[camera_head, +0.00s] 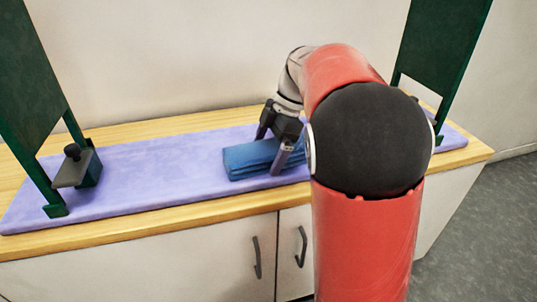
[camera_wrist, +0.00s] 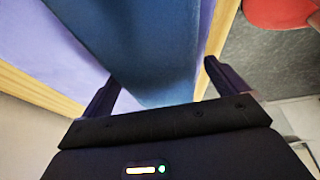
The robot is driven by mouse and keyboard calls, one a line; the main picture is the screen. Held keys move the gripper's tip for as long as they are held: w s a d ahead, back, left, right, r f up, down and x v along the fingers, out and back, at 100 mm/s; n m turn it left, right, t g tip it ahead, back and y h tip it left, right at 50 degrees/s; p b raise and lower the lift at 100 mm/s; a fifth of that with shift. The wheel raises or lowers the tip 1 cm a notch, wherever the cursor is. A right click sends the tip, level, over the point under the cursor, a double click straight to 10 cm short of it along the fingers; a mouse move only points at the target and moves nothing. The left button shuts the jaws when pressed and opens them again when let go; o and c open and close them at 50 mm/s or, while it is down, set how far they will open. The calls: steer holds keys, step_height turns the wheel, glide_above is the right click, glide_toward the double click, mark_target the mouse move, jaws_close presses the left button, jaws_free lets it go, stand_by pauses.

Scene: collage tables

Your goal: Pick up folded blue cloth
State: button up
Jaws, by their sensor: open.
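The folded blue cloth (camera_head: 248,160) lies on a purple mat (camera_head: 160,172) on the wooden-topped cabinet, in the head view. My gripper (camera_head: 279,150) is over the cloth's right part, pointing down at it. In the wrist view the cloth (camera_wrist: 150,45) fills the middle, between the two spread fingers of my gripper (camera_wrist: 160,85). The gripper is open and holds nothing. I cannot tell whether the fingers touch the cloth. My arm hides what lies to the right of the cloth in the head view.
A green frame (camera_head: 30,110) with a small dark clamp-like block (camera_head: 78,165) stands at the mat's left end. Another green frame (camera_head: 445,50) stands at the right end. The mat between the block and the cloth is clear. Cabinet doors with dark handles (camera_head: 257,257) are below.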

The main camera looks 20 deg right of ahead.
steer(key=c, duration=1.1)
